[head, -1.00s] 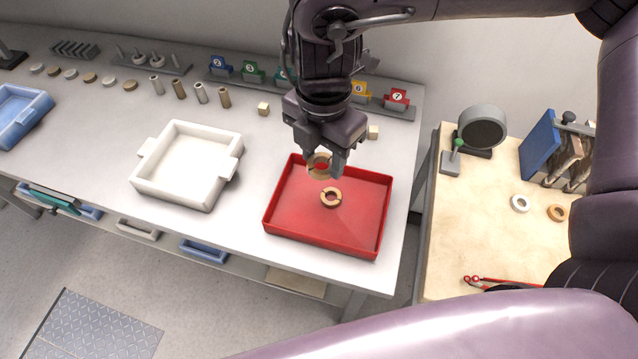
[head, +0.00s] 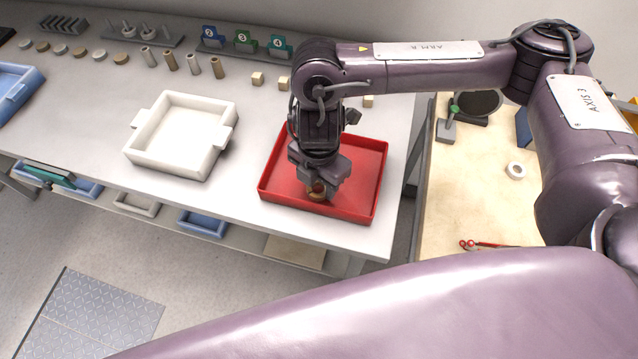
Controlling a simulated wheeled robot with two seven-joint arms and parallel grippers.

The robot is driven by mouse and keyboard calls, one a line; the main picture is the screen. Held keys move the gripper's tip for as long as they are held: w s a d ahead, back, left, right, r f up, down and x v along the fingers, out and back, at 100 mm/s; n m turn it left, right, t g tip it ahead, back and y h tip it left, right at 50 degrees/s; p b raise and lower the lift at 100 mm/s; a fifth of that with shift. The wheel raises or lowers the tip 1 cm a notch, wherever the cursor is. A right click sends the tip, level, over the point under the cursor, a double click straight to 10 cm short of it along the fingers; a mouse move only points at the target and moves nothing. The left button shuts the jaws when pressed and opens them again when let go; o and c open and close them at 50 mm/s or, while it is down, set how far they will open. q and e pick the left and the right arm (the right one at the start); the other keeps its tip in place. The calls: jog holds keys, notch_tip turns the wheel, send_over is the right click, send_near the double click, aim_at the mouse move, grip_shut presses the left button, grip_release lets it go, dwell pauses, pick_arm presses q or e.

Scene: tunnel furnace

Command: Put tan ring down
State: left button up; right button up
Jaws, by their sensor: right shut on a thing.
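My right gripper (head: 318,190) points down inside the red tray (head: 364,172), low over its floor. It is shut on a tan ring (head: 316,196), which shows only partly between and below the fingers. I cannot tell whether the ring touches the tray floor or the other tan ring that lay there. That other ring cannot be told apart now, as the gripper covers the spot. My left gripper is not in view.
A white tray (head: 180,140) stands left of the red tray. Small tan blocks (head: 257,79) and several cylinders stand behind. A white ring (head: 515,171) lies on the side table (head: 470,205). The red tray's right side is bare.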

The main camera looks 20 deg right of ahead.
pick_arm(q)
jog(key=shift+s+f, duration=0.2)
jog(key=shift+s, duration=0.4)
pick_arm(e)
jog(key=shift+f, duration=0.6)
jog(key=shift+f, duration=0.1)
jog(key=o, duration=0.5)
jog(key=shift+f, duration=0.1)
jog(key=o, duration=0.5)
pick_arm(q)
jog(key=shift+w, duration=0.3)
pick_arm(e)
jog(key=shift+r, duration=0.6)
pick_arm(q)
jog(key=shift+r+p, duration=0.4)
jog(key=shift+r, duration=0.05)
pick_arm(e)
notch_tip(320, 180, up, 11)
jog(key=shift+r, duration=0.1)
